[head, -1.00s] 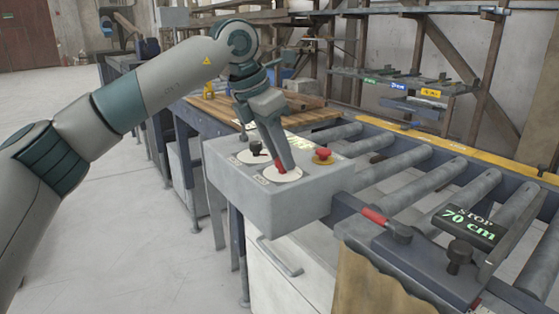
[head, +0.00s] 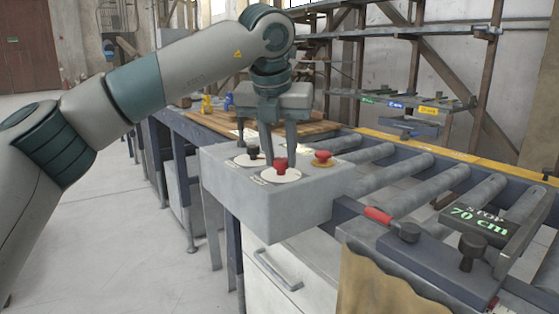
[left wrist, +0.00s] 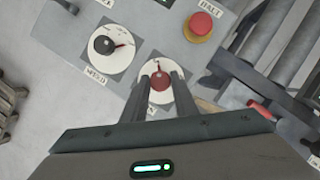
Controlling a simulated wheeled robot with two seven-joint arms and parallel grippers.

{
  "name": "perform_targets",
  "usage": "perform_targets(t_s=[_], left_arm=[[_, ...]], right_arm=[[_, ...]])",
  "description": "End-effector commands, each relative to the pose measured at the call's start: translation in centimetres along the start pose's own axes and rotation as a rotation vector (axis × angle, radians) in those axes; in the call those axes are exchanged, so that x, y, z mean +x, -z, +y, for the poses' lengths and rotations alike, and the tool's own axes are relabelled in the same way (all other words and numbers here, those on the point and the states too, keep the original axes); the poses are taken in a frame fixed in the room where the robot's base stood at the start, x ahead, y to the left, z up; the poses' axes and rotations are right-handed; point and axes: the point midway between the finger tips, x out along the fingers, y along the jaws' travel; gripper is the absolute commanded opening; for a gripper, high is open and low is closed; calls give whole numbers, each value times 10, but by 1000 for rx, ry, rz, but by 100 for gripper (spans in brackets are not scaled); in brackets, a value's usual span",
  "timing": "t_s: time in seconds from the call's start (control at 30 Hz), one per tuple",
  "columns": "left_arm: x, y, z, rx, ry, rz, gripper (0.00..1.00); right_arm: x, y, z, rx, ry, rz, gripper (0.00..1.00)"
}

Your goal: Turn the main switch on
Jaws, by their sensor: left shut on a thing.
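The main switch is a red knob (head: 281,168) on a white round plate, on top of a grey control box (head: 262,205). It also shows in the left wrist view (left wrist: 160,86), between my two fingertips. My left gripper (head: 279,160) comes down on it from above and is shut on it, with one finger on each side. The fingers hide part of the knob and its plate. The label beside the plate is mostly hidden in the left wrist view. My right gripper is in neither view.
A black speed dial (left wrist: 103,45) sits beside the switch on the same box. A red mushroom button (head: 322,157) on a yellow base, labelled HALT, is on the other side. A roller conveyor (head: 400,175) and a red-handled lever (head: 378,215) lie to the right.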

Motion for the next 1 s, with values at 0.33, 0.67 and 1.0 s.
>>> perform_targets(t_s=[0.33,0.67,1.0], left_arm=[[0,-1,0,-89,-37,-2,4],[-1,-1,0,-92,-38,-1,4],[0,0,0,-91,-38,0,44]], right_arm=[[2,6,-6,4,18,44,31],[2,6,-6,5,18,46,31],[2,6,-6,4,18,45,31]])
